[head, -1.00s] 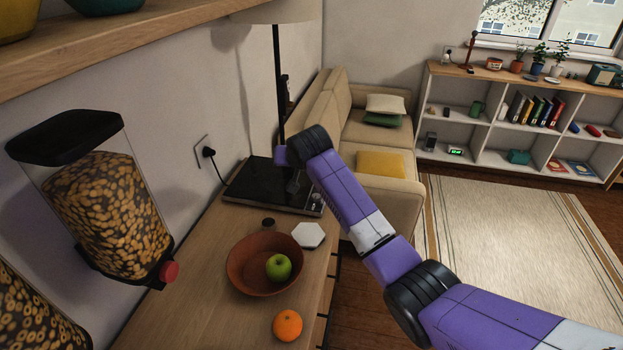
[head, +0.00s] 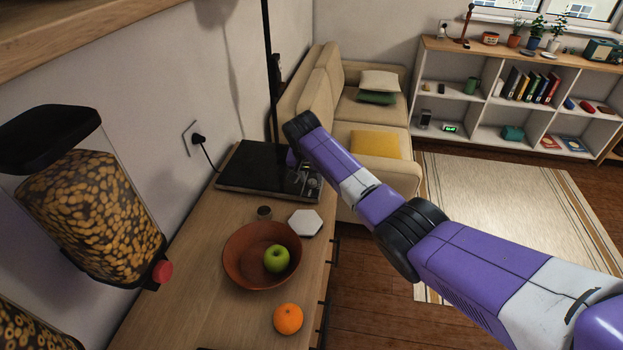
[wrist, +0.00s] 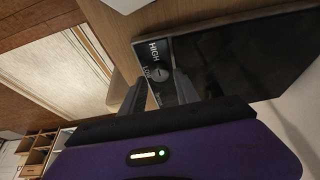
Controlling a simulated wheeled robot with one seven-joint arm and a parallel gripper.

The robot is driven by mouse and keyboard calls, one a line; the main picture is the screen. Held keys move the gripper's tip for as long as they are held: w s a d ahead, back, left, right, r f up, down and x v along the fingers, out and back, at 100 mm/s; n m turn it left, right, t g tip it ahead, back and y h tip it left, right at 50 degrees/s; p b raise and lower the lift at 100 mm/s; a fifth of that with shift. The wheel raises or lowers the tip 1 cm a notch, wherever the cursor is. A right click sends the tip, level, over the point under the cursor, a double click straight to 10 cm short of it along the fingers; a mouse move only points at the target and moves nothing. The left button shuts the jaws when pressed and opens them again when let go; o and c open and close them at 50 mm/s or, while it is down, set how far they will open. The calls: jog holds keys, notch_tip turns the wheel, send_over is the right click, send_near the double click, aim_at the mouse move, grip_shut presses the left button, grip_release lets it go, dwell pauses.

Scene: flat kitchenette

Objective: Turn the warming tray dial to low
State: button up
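The warming tray (head: 250,165) is a flat black slab at the far end of the wooden counter. It also fills the upper right of the wrist view (wrist: 245,52). Its control panel carries the printed words HIGH and LOW. The grey dial (wrist: 157,88) lies close to LOW and shows in the gap between my fingertips; I cannot tell where its pointer stands. My gripper (wrist: 158,92) is open, with one dark finger on each side of the dial in the picture. Whether either finger touches it is unclear.
On the counter are a brown bowl (head: 240,268) holding a green apple (head: 277,259), an orange (head: 288,319), a white hexagonal piece (head: 305,223) and a small dark jar (head: 264,212). A cereal dispenser (head: 95,215) stands left. A sofa (head: 370,110) is beyond the counter.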

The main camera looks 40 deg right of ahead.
jog(key=shift+x, duration=0.85)
grip_shut()
